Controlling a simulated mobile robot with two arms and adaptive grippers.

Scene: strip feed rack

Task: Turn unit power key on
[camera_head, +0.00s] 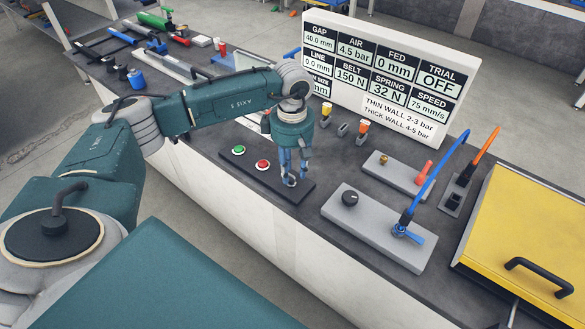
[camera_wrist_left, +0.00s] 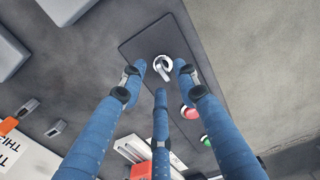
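The power key (camera_wrist_left: 162,68) is a silver key in a round switch at the end of a dark control panel (camera_head: 220,156). My left gripper (camera_head: 290,178) is above that end, pointing down. In the left wrist view, its blue fingers (camera_wrist_left: 159,77) are spread around the key, two on either side and one below in the picture. A gap shows between the fingertips and the key, so the gripper is open and empty. In the head view the fingers largely hide the key. My right gripper is not in view.
A green button (camera_head: 239,150) and a red button (camera_head: 263,165) sit on the same panel. Behind stands a display board (camera_head: 385,75) reading TRIAL OFF. To the right are a grey block with a knob and blue lever (camera_head: 375,228) and a yellow lid (camera_head: 530,230).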

